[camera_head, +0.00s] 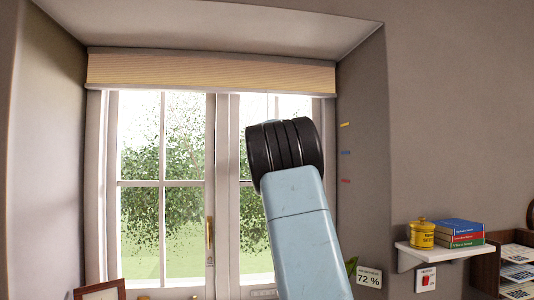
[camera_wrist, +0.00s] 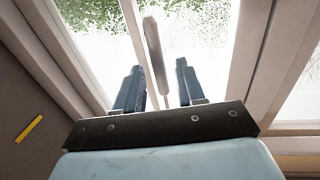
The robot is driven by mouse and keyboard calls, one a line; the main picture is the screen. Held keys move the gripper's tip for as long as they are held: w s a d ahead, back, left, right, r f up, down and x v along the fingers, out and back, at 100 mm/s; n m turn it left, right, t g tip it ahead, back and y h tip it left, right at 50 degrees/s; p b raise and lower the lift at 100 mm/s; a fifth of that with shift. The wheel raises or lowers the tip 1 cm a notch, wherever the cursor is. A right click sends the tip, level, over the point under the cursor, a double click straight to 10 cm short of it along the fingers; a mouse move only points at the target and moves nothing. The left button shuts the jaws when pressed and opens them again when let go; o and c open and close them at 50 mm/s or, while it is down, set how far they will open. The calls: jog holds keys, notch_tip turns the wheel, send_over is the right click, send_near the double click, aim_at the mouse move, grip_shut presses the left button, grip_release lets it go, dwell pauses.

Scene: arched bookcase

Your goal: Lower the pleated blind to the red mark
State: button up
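The pleated blind (camera_head: 210,72) is a beige band gathered at the top of the window, with a pale bottom rail (camera_head: 200,88). The red mark (camera_head: 346,181) is on the right side wall of the recess, below a blue mark (camera_head: 346,153) and a yellow mark (camera_head: 345,125). In the wrist view my gripper (camera_wrist: 159,66) is open, its two dark fingers apart. A pale tapered bar (camera_wrist: 152,45) shows between and beyond them; I cannot tell whether it touches either finger. The yellow mark (camera_wrist: 28,129) is at the left there. My arm hides the gripper in the head view.
The window (camera_head: 165,190) has white frames and a brass handle (camera_head: 210,238). At right a small white shelf (camera_head: 440,252) holds a yellow pot (camera_head: 421,233) and stacked books (camera_head: 460,234). A picture frame (camera_head: 100,290) stands at lower left. The recess's left part is clear.

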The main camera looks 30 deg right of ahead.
jog(key=shift+x, duration=1.7)
grip_shut()
